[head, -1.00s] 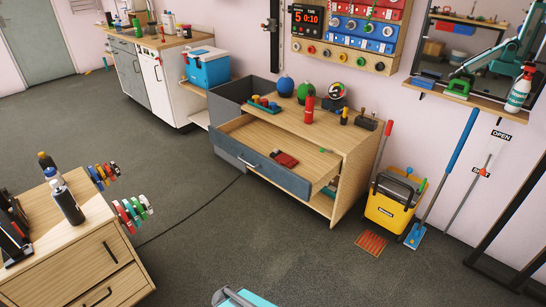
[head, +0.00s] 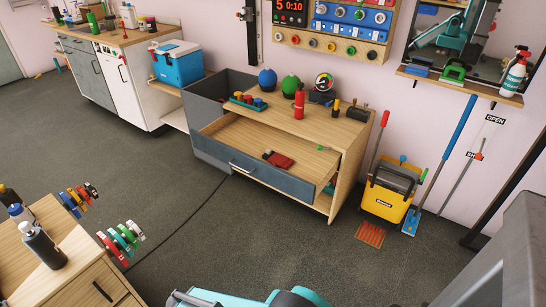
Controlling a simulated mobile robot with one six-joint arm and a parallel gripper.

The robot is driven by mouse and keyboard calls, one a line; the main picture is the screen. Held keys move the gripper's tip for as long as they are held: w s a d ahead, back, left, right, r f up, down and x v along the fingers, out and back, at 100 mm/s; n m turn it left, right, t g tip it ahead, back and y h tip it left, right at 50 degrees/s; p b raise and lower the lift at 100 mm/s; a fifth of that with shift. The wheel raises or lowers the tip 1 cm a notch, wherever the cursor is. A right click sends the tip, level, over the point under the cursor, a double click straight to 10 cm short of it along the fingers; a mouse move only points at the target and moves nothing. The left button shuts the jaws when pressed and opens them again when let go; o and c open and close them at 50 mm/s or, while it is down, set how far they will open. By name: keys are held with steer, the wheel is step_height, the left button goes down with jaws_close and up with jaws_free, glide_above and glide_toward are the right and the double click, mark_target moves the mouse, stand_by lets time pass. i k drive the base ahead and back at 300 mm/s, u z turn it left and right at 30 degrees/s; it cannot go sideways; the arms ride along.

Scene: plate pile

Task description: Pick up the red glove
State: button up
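The red glove (head: 278,159) appears to be the red item with a dark part lying in the open drawer (head: 240,165) of the wooden cabinet; it is small in the head view, so its exact shape is hard to tell. It lies towards the right part of the drawer, with bare drawer floor around it. Part of my arm shows in teal at the bottom edge and a grey part at the lower right. My gripper's fingers are not in view.
The cabinet top (head: 315,129) holds a red bottle (head: 299,104), coloured balls and a tray of pegs. A yellow bucket (head: 388,200) and brooms stand right of the cabinet. A second drawer unit (head: 50,255) is at lower left. Dark floor is clear before the drawer, crossed by a cable.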

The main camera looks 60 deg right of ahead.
mark_target(278, 159)
steer(key=z, duration=0.25)
steer(key=i, duration=0.7)
steer(key=z, duration=0.7)
steer(key=i, duration=0.45)
steer(key=z, duration=0.1)
